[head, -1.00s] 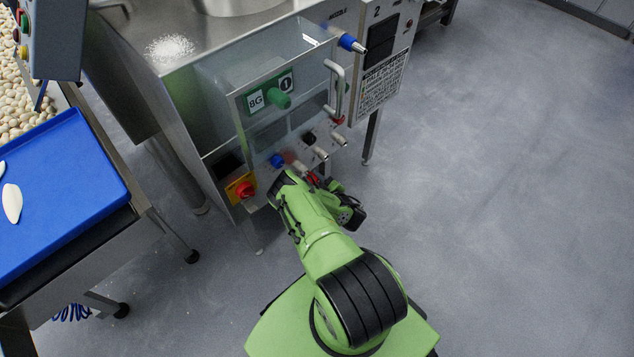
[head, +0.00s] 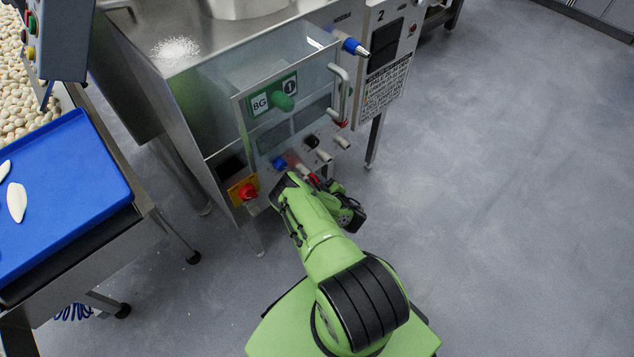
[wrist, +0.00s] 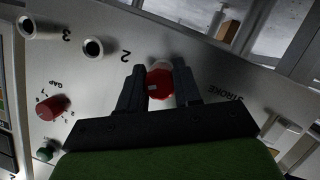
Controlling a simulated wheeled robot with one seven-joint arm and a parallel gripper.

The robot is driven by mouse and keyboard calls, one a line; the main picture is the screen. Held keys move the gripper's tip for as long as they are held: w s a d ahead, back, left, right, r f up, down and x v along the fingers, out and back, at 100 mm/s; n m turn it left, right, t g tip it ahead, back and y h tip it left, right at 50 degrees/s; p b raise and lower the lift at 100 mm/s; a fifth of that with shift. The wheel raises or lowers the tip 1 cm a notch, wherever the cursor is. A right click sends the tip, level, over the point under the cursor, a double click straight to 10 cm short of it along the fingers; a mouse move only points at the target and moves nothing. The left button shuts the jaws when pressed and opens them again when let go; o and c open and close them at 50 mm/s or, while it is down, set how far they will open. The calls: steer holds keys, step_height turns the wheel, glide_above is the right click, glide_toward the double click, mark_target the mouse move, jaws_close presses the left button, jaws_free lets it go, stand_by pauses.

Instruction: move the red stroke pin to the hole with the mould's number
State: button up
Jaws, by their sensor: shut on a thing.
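The red stroke pin (wrist: 158,86) is between the two fingers of my gripper (wrist: 158,92) in the wrist view, with a pale collar just behind it. My gripper is shut on it, close to the panel. I cannot tell how deep the pin sits. Two open collared holes lie to its left, hole 2 (wrist: 93,48) and hole 3 (wrist: 35,28). The word STROKE is right of the fingers. In the head view my gripper (head: 316,184) is low at the machine front, partly hidden by my arm. The mould plate (head: 272,97) behind the clear guard reads 1.
A red GAP knob (wrist: 53,107) and a green knob (wrist: 45,150) are left of my fingers. A red knob on a yellow plate (head: 247,191) is left of my gripper. A blue tray (head: 70,170) stands at left. The floor at right is clear.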

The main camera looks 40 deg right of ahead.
steer(key=shift+w, duration=0.1)
steer(key=o, duration=1.1)
steer(key=shift+o, duration=0.7)
steer(key=shift+o, duration=0.7)
steer(key=p+v, duration=0.2)
steer(key=shift+s+r, duration=0.25)
steer(key=shift+s, duration=0.05)
steer(key=p+v, duration=0.3)
steer(key=v, duration=0.1)
steer(key=shift+s+a+f, duration=0.1)
steer(key=shift+s, duration=0.05)
